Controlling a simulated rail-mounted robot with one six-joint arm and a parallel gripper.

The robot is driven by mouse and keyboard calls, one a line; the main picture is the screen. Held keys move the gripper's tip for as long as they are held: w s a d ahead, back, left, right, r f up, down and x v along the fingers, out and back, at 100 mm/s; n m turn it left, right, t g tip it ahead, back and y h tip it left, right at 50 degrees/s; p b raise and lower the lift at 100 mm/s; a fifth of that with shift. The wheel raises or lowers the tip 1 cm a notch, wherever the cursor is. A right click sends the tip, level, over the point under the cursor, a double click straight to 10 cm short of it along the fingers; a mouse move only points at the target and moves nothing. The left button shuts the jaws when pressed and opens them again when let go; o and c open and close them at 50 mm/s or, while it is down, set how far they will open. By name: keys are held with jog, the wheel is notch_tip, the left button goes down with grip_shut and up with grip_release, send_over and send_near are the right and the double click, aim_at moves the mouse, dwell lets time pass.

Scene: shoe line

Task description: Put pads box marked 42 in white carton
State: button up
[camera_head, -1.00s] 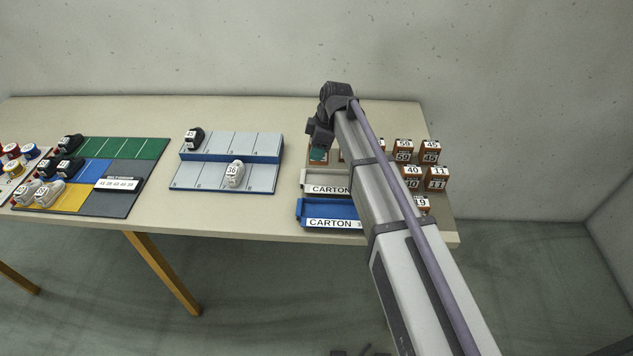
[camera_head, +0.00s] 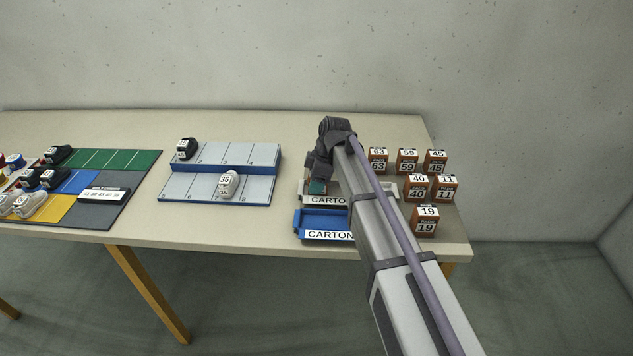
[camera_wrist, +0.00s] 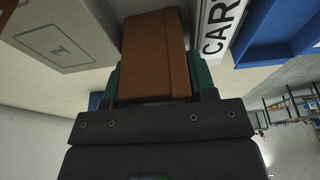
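My gripper (camera_wrist: 157,80) is shut on a brown box (camera_wrist: 155,55) in the wrist view, with green pads on either side of it. The number on the held box does not show. In the head view my gripper (camera_head: 318,186) hangs over the white carton (camera_head: 306,199), which is partly hidden by my arm. The carton's label (camera_wrist: 222,28) shows beside the box in the wrist view. I cannot tell whether the box touches the carton.
A blue carton (camera_head: 318,222) stands right in front of the white one. Several numbered brown boxes, such as the one marked 19 (camera_head: 425,222), stand to the right. A grey-and-blue rack (camera_head: 255,185) with shoes is to the left, with bare table between.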

jog(key=o, duration=0.4)
jog(key=p+v, duration=1.2)
jog(key=shift+r, duration=0.4)
jog(key=shift+f, duration=0.2)
jog(key=s+d+m+h, duration=0.1)
jog(key=s+d+m, duration=0.7)
jog(key=s, duration=0.4)
jog(key=s+d+m+h, duration=0.2)
jog(key=s+d+m, duration=0.7)
jog(key=s, duration=0.3)
jog(key=shift+s+f+m, duration=0.15)
jog(key=shift+f+m, duration=0.15)
jog(key=shift+m, duration=0.1)
